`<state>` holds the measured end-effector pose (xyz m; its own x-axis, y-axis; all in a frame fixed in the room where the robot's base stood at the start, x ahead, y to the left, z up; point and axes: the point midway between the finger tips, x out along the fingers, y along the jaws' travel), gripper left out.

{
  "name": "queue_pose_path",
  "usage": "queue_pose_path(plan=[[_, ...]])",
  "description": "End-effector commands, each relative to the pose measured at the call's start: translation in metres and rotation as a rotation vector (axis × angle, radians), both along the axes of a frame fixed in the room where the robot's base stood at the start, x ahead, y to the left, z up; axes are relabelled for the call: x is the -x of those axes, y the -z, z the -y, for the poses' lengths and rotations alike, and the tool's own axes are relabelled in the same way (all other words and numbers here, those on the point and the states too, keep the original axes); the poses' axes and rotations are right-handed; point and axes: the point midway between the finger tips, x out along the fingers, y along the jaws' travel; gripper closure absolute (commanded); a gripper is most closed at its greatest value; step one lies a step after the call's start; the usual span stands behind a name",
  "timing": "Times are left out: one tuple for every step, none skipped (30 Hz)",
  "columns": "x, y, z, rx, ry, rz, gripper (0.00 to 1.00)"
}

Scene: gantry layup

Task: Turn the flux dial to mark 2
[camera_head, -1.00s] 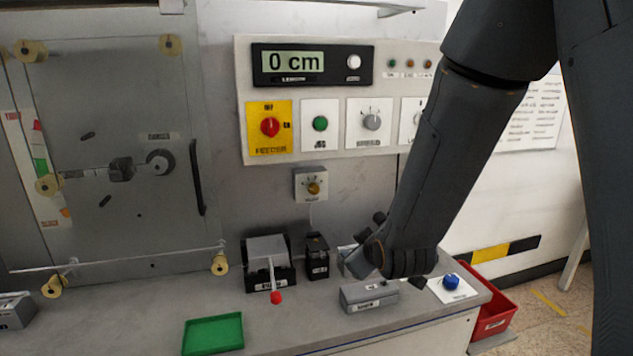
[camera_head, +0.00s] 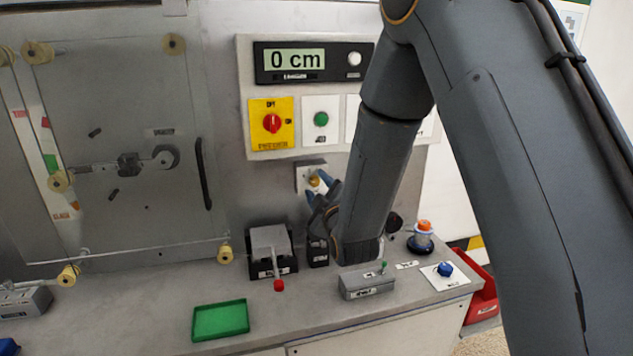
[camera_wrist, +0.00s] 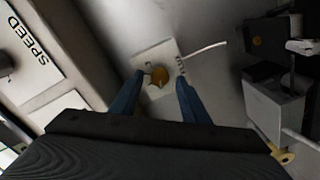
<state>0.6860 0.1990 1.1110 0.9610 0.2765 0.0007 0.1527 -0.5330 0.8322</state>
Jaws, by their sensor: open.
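The flux dial is a small brass-coloured knob (camera_head: 314,181) on a pale square plate (camera_head: 302,170) on the grey wall panel, below the yellow feeder switch. In the wrist view the knob (camera_wrist: 159,75) sits between and just beyond my two blue fingertips, with its plate (camera_wrist: 146,62) around it. My gripper (camera_head: 320,190) is open in front of the dial, one finger on each side; I cannot tell whether either finger touches the knob. The dial's marks are too small to read and partly covered by the fingers.
The feeder switch (camera_head: 272,123) and green button (camera_head: 320,119) are above. A box with a red-tipped lever (camera_head: 279,285) and a small grey box (camera_head: 366,284) stand on the bench below. A green tray (camera_head: 220,319) is at the front. A orange-topped round device (camera_head: 423,240) stands right.

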Motion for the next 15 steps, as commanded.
queue_pose_path(plan=[[-0.0046, -0.0005, -0.0012, 0.0, 0.0, 0.0, 0.58], [-0.007, -0.0005, -0.0019, 0.0, 0.0, 0.0, 0.58], [-0.0095, -0.0005, -0.0027, 0.0, 0.0, 0.0, 0.58], [-0.0109, -0.0003, -0.003, 0.0, 0.0, 0.0, 0.58], [-0.0119, -0.0002, -0.0033, 0.0, 0.0, 0.0, 0.58], [-0.013, -0.0001, -0.0035, 0.0, 0.0, 0.0, 0.58], [-0.0135, 0.0, -0.0037, 0.0, 0.0, 0.0, 0.58], [-0.0138, 0.0001, -0.0038, 0.0, 0.0, 0.0, 0.58], [-0.0139, 0.0002, -0.0038, -0.001, 0.0, 0.0, 0.58], [-0.0139, 0.0003, -0.0037, -0.001, 0.0, 0.0, 0.58], [-0.0138, 0.0004, -0.0037, -0.001, 0.0, 0.0, 0.58], [-0.0138, 0.0004, -0.0037, -0.001, 0.0, 0.0, 0.58], [-0.0137, 0.0004, -0.0037, -0.001, 0.0, -0.002, 0.58], [-0.0137, 0.0004, -0.0037, -0.001, 0.0, -0.002, 0.62], [-0.0137, 0.0004, -0.0037, -0.001, 0.0, 0.0, 0.68]])
